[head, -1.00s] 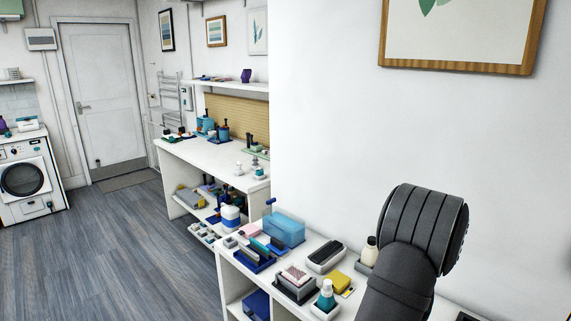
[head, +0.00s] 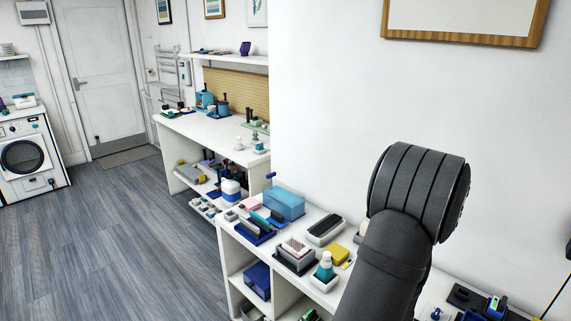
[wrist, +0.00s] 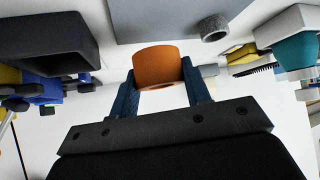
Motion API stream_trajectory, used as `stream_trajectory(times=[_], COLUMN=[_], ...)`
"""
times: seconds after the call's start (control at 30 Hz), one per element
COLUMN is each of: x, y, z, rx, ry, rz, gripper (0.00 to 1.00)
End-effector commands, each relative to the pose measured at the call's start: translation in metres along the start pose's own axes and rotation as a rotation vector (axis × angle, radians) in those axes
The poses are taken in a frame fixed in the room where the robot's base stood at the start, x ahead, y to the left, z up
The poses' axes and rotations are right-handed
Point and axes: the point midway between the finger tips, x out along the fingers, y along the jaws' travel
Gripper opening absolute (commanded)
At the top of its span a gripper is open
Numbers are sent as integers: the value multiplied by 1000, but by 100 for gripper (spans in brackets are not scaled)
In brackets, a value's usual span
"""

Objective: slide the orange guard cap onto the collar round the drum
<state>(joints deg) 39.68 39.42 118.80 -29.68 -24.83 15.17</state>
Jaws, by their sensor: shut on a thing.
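The orange guard cap (wrist: 158,66) is between the two blue fingers of my gripper (wrist: 160,78) in the wrist view, and the fingers are shut on its sides. It looks like a short round piece with a hollow end. A grey ring-shaped part (wrist: 214,27) sits just right of and beyond the cap, beside a flat grey panel (wrist: 170,20). The cap and this ring are apart in the picture. I cannot tell whether the ring is the collar or where the drum is. The head view shows my dark arm but not my gripper.
In the wrist view a dark open box (wrist: 48,45) is at left, with blue and black parts below it. A teal and white item (wrist: 295,55) and a dark comb-like strip (wrist: 256,69) are at right. In the head view, a blue box (head: 284,203) and several items crowd the white bench.

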Motion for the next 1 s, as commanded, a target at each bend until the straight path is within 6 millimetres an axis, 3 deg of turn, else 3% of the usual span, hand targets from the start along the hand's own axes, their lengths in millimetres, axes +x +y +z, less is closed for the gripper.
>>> stream_trajectory(times=[0.4, 1.0], x=[-12, -13], y=[0, 0], z=[-12, -13], rx=[-1, 0], ry=[1, 0], rz=[1, 1], gripper=[10, 10])
